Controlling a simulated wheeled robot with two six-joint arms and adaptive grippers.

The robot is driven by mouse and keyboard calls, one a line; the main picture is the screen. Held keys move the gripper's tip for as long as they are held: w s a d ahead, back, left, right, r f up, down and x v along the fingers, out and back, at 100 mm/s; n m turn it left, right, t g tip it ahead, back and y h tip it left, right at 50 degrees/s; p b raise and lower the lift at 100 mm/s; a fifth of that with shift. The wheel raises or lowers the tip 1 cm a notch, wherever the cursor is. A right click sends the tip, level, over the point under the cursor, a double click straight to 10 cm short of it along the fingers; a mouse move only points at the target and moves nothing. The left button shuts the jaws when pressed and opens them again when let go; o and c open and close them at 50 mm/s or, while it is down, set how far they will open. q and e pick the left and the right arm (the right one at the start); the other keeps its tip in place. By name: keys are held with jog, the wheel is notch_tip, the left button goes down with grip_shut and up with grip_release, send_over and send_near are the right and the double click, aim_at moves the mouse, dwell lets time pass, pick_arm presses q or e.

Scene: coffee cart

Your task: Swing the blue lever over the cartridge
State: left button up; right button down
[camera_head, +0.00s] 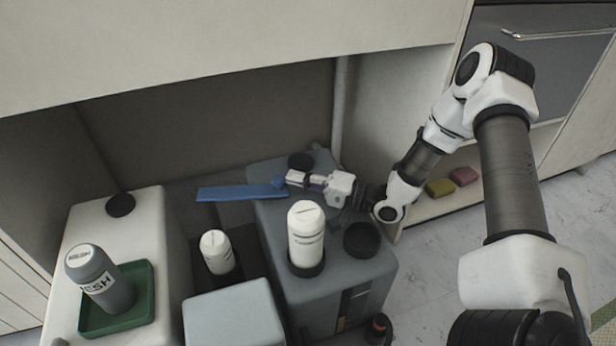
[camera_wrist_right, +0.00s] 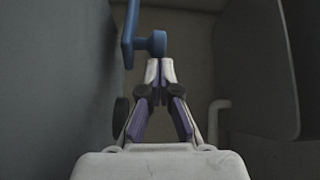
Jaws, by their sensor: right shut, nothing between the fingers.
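The blue lever (camera_head: 238,191) is a long flat bar lying left from the back of the grey machine. Its right end is beside the tips of my right gripper (camera_head: 289,178). In the right wrist view the blue lever (camera_wrist_right: 130,30) ends in a rounded part just beyond my right gripper (camera_wrist_right: 160,72), whose fingertips are together and empty. I cannot tell whether they touch it. A white cylinder with a label (camera_head: 306,238) stands upright on the grey machine; a smaller white one (camera_head: 216,253) stands left of it. I cannot tell which is the cartridge. My left gripper is not in view.
A grey bottle (camera_head: 100,280) stands in a green tray (camera_head: 143,310) on a white block at left. A black round cup (camera_head: 361,240) is at the grey machine's right edge.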

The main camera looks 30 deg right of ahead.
jog(key=v, duration=0.4)
jog(key=shift+s+d, duration=0.1)
jog(key=shift+d, duration=0.1)
jog(key=shift+s+d, duration=0.25)
jog(key=shift+s, duration=0.25)
